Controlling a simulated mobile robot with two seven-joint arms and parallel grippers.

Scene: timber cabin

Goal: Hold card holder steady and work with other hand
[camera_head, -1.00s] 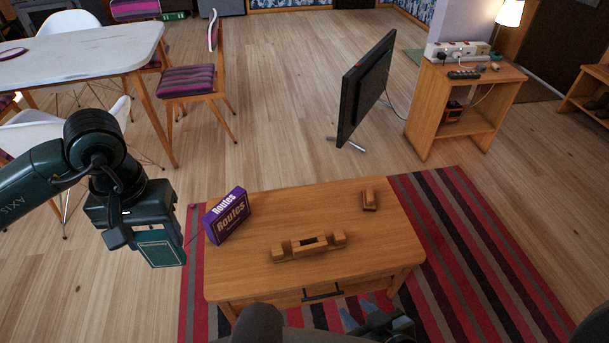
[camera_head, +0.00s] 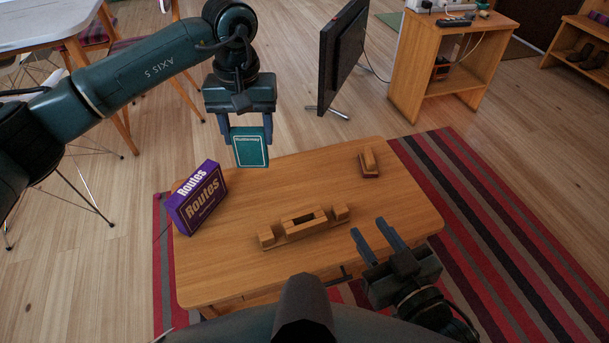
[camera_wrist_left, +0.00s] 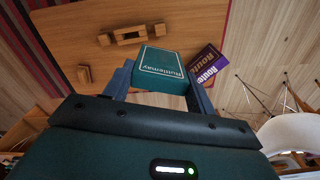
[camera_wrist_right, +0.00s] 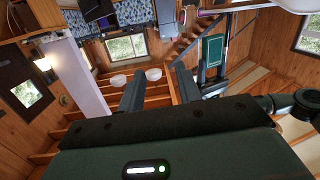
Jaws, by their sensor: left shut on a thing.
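The wooden card holder (camera_head: 304,228) stands on the low wooden table, with a slotted block in the middle and a smaller block at each end. My left gripper (camera_head: 249,146) is shut on a green card box (camera_head: 251,151) and holds it above the table's back left part, behind the holder. The green box also shows between the fingers in the left wrist view (camera_wrist_left: 160,70). My right gripper (camera_head: 376,238) is open and empty near the table's front right edge, right of the holder and apart from it. Its spread fingers also show in the right wrist view (camera_wrist_right: 158,88).
A purple Routes box (camera_head: 196,198) stands on the table's left side. A small wooden piece (camera_head: 369,163) sits at the back right of the table (camera_head: 215,262). A black screen (camera_head: 340,62) stands on the floor behind. The table's middle is mostly clear.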

